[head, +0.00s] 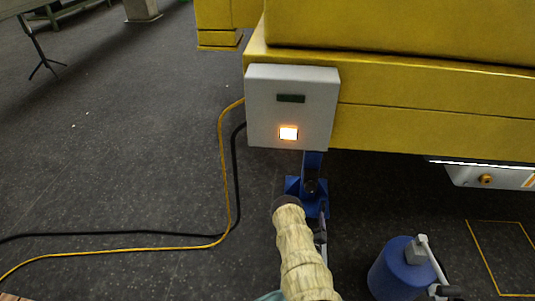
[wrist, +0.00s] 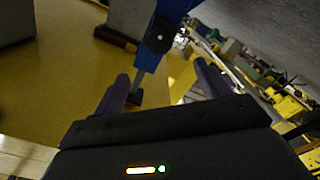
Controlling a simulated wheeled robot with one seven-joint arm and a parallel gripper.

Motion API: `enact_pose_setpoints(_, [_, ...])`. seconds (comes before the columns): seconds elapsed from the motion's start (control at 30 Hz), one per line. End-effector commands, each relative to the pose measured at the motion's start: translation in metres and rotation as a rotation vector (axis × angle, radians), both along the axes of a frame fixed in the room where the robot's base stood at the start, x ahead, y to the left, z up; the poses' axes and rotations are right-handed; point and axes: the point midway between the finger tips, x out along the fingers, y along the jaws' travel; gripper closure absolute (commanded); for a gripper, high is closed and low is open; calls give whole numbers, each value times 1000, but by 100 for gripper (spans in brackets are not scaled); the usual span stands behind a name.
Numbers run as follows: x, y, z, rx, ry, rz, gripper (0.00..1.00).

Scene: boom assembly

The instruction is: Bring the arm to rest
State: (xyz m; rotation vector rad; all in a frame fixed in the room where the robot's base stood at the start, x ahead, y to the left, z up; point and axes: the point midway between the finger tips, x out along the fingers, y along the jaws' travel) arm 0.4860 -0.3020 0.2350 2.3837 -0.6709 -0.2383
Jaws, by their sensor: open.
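My gripper (wrist: 160,72) shows in the wrist view with its two dark fingers spread apart and nothing held between them. A blue post (wrist: 162,32) stands beyond the fingers, in line with the gap; I cannot tell how far off it is. In the head view, a beige ribbed sleeve (head: 302,255), which looks like part of my arm, rises from the bottom edge toward the blue stand (head: 312,187). My gripper cannot be made out clearly there.
A yellow structure (head: 430,105) overhangs the upper right, with a grey box (head: 292,80) and lit button (head: 288,133) on its end. A blue cylinder (head: 400,270) stands lower right. Yellow (head: 140,250) and black (head: 110,233) cables cross the floor. The left floor is mostly open.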

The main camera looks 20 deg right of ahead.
Motion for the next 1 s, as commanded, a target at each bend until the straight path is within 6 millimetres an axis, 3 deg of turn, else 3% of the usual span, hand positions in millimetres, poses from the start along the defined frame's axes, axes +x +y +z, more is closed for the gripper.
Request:
enact_pose_setpoints(0.17, [3, 1, 2, 4, 1, 2, 24])
enact_pose_setpoints(0.37, [31, -1, 27, 68, 26, -22, 24])
enact_pose_setpoints(0.67, [88, 9, 94, 274, 124, -79, 24])
enact_pose_setpoints(1.0, [119, 57, 178, 510, 260, -98, 24])
